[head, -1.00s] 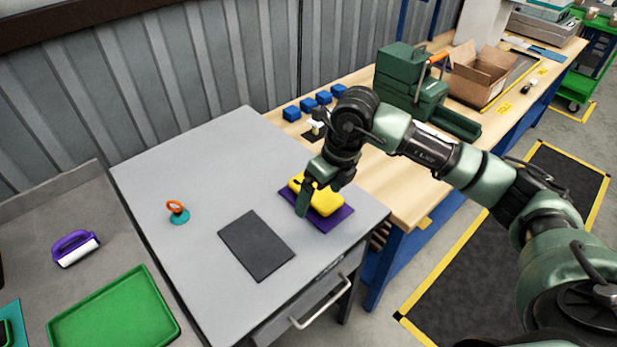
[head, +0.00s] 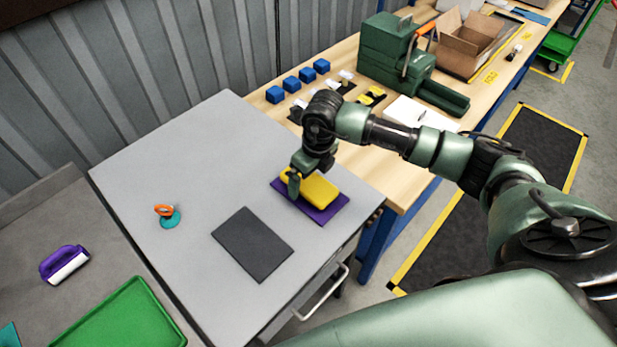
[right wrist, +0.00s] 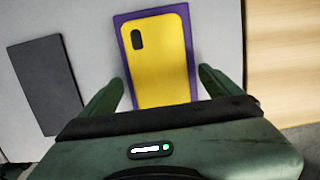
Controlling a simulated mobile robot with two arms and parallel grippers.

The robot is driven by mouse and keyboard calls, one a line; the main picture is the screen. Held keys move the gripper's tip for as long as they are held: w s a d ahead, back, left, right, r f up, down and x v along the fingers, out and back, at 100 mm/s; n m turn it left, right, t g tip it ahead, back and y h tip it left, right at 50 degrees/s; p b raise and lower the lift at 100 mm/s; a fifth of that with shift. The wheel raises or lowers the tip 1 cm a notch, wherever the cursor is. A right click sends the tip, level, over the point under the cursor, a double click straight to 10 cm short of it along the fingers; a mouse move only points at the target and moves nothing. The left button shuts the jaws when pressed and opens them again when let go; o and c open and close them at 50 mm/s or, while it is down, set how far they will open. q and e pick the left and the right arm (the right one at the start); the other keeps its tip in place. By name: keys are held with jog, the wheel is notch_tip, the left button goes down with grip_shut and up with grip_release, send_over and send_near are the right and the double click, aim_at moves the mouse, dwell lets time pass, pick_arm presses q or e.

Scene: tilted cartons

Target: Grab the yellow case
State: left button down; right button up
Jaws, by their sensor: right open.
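The yellow case (head: 318,189) lies flat on a purple mat (head: 318,214) near the right edge of the grey table. In the right wrist view the yellow case (right wrist: 158,62) has a dark rounded cutout near its far end, and the purple mat (right wrist: 120,32) borders it. In the right wrist view my right gripper (right wrist: 160,92) is open, with one finger on each side of the case's near end and no clear contact. My left gripper is not in view.
A dark grey mat (head: 252,244) lies beside the purple one. An orange and teal item (head: 168,216) stands farther left. A wooden bench (head: 400,190) with blue blocks and a green machine (head: 395,55) adjoins the table. A green tray (head: 130,322) is at lower left.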

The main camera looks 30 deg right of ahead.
jog(key=shift+f, duration=0.1)
jog(key=c, duration=1.6)
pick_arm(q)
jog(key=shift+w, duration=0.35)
